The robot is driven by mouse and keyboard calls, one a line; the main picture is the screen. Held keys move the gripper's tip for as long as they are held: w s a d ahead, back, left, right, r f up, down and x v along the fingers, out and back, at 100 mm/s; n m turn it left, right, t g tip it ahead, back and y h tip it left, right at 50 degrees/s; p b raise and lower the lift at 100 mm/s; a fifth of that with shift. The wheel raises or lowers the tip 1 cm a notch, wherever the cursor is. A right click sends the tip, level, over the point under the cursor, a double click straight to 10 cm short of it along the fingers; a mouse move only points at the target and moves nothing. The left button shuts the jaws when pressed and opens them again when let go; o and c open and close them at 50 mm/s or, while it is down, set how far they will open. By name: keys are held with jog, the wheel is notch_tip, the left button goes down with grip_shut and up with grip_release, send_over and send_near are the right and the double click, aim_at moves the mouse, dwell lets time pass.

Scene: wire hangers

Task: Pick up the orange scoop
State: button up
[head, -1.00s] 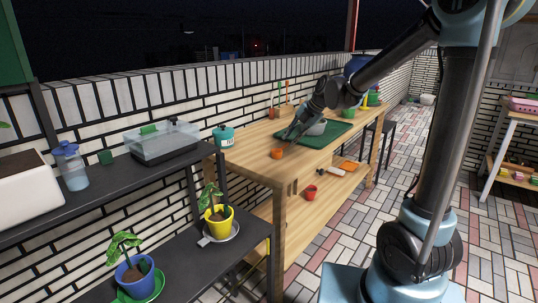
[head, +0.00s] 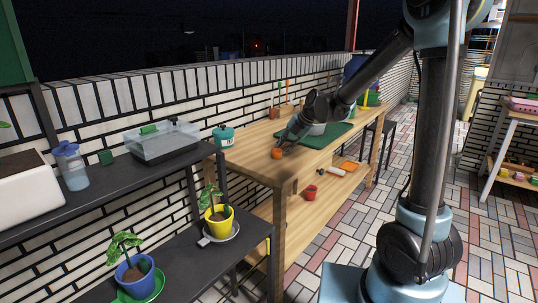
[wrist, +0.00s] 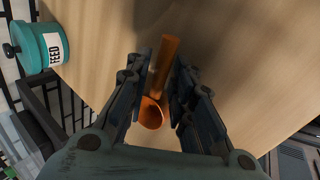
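The orange scoop (wrist: 151,114) lies on the wooden table (wrist: 95,50). In the wrist view its round cup is nearer my gripper's palm, and its handle points up the picture, away from the palm. My gripper (wrist: 158,78) is open, with one finger on each side of the scoop. Gaps show between the scoop and the fingers, though the right finger is close to the handle. In the head view the scoop (head: 277,154) shows near the table's front left end, with my gripper (head: 283,146) just above and behind it.
A teal feed tin (wrist: 40,47) stands to the left; it also shows in the head view (head: 223,137). A green tray (head: 335,133) lies farther along the table behind my gripper. Hand tools (head: 287,100) stand near the wall. A red pot (head: 310,192) is on the lower shelf.

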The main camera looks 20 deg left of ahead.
grip_shut()
notch_tip(320, 180, up, 10)
dwell(0.6)
